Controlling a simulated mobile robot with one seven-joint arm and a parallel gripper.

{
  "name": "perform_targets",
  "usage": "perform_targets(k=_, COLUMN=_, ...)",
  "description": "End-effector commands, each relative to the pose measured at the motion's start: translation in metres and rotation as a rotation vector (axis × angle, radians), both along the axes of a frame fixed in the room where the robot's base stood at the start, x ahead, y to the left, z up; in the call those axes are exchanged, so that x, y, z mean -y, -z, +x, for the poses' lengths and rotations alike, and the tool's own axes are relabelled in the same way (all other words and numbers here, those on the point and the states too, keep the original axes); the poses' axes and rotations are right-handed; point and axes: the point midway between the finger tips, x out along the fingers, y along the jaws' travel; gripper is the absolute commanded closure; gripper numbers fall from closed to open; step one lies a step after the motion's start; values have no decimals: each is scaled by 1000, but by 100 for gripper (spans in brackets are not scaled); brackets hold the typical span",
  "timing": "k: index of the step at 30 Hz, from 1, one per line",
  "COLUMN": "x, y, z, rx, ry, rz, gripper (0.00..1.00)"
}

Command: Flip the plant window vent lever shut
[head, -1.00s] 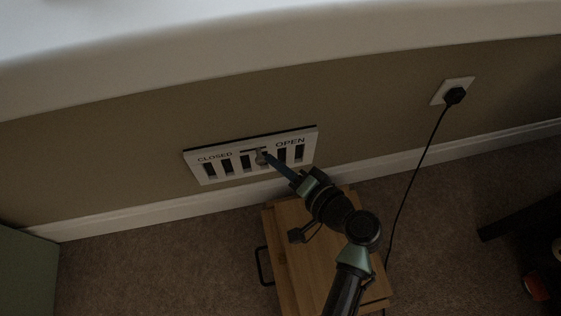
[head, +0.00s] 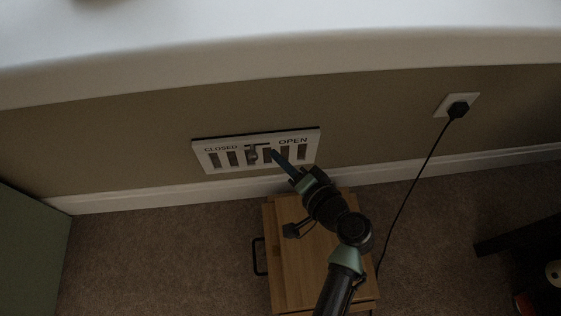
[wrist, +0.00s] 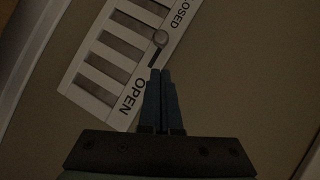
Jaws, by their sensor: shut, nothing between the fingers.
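The white vent plate (head: 211,166) is on the wall low down, marked CLOSED at left and OPEN at right, with dark slots. It also shows tilted in the wrist view (wrist: 75,94). The small lever knob (head: 252,154) is left of the middle of the plate, toward CLOSED. In the wrist view the knob (wrist: 160,38) is just beyond my fingertips, with a dark slot stretching from it toward OPEN. My gripper (head: 273,152) is shut and empty, just right of the knob, on the OPEN side. A small gap shows between fingertips (wrist: 161,71) and knob.
A wooden stool-like piece (head: 290,262) stands below my arm. A socket with a black plug (head: 458,109) and hanging cord is to the right. A white ledge (head: 280,55) overhangs the wall above. A green panel (head: 30,240) stands at lower left.

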Motion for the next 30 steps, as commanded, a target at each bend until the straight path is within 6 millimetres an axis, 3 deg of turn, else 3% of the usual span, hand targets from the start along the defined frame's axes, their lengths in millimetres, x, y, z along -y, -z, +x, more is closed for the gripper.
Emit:
perform_targets(k=3, x=18, y=-16, z=-21, rx=-3, ry=5, rz=1, gripper=100)
perform_targets(k=12, x=53, y=-31, z=-63, rx=-1, ry=3, rz=1, gripper=100)
perform_targets(k=18, x=61, y=-33, z=-72, rx=0, ry=2, rz=1, gripper=100)
perform_targets(k=30, x=61, y=-33, z=-73, rx=0, ry=2, rz=1, gripper=100)
